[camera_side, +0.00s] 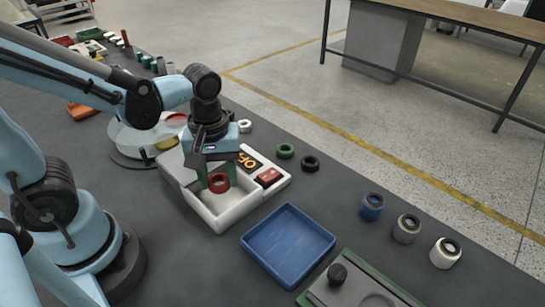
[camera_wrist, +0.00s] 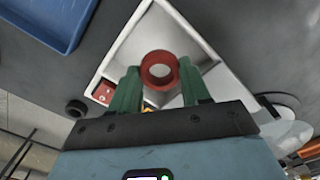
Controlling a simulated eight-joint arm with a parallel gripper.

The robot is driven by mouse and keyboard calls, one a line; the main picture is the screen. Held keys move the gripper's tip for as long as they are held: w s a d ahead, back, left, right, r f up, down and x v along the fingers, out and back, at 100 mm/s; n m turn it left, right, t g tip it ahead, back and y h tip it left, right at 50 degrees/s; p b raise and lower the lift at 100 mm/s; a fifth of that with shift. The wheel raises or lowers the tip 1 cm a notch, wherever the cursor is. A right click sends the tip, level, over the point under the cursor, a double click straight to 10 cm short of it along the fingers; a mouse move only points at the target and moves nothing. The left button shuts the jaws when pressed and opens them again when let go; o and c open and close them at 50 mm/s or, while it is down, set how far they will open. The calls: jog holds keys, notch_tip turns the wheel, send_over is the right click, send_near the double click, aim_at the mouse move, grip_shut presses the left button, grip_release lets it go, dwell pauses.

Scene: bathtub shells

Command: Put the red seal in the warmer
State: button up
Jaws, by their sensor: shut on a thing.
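The red seal (camera_side: 219,183) is a short, thick ring; it also shows in the wrist view (camera_wrist: 160,56). My gripper (camera_side: 219,177) points down with its green fingers shut on the seal, one on each side, as the wrist view (camera_wrist: 159,72) shows. The warmer (camera_side: 242,212) is a white box with an open basin, an orange-lit display (camera_side: 249,162) and a red switch (camera_side: 268,177). The seal is inside the basin's outline, between its walls. Whether it touches the basin floor I cannot tell. The warmer's white inner surface surrounds the seal in the wrist view (camera_wrist: 190,29).
A blue tray (camera_side: 288,208) lies in front of the warmer. Green (camera_side: 285,151) and black (camera_side: 310,163) rings lie behind it. Blue (camera_side: 371,210), grey (camera_side: 406,232) and white (camera_side: 445,257) cylinders stand at the right. A green fixture (camera_side: 372,264) is nearby.

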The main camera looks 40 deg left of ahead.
aim_at(223, 198)
jog(key=shift+w+a+f, duration=0.35)
jog(key=shift+a+f, duration=0.1)
jog(key=shift+a, duration=0.05)
jog(key=shift+f, duration=1.9)
jog(key=o, duration=0.7)
jog(key=shift+f, duration=0.15)
jog(key=shift+o, duration=0.2)
